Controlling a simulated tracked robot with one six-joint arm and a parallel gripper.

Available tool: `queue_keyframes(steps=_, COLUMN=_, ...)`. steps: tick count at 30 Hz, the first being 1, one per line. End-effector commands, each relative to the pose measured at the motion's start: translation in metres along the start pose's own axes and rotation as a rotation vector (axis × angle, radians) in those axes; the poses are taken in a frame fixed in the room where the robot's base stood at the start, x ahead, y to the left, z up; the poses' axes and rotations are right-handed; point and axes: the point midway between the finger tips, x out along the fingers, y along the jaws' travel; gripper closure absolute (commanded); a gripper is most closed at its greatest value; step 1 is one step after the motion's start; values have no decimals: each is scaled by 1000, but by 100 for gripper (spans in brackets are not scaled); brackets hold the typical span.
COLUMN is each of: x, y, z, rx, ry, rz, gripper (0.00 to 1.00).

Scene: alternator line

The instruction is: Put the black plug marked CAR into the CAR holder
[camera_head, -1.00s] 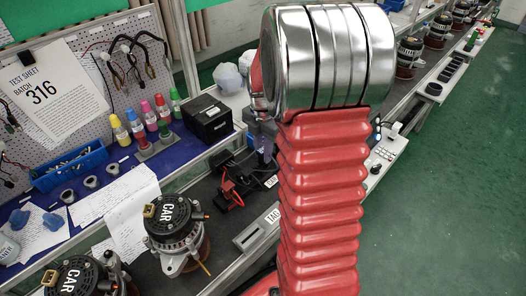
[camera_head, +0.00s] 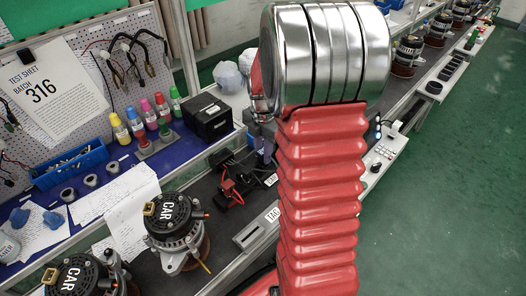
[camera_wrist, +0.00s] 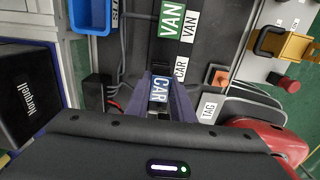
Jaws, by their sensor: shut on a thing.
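In the wrist view my gripper (camera_wrist: 163,96) is shut on the black plug (camera_wrist: 160,82), whose blue CAR label faces the camera, between two purple fingers. A white CAR label (camera_wrist: 181,68) lies just beyond and to the right of the plug and marks the CAR holder. The holder's opening is hidden, and I cannot tell whether the plug touches it. Beyond it, a plug with a green VAN label (camera_wrist: 172,20) sits beside a white VAN label (camera_wrist: 188,27). In the head view my arm hides most of the gripper and the held plug.
A blue bin (camera_wrist: 91,17) and a black Norquell box (camera_wrist: 25,100) stand left in the wrist view. An orange part (camera_wrist: 219,78), a TAG label (camera_wrist: 209,107) and a red button (camera_wrist: 289,84) are right. CAR-marked alternators (camera_head: 172,215) stand on the bench in the head view.

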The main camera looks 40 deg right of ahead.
Motion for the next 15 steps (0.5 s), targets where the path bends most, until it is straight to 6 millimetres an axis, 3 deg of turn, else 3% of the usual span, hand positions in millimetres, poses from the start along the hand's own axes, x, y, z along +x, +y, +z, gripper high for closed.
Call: queue_keyframes(steps=15, x=10, y=0, z=0, rx=0, ry=0, rz=0, gripper=100)
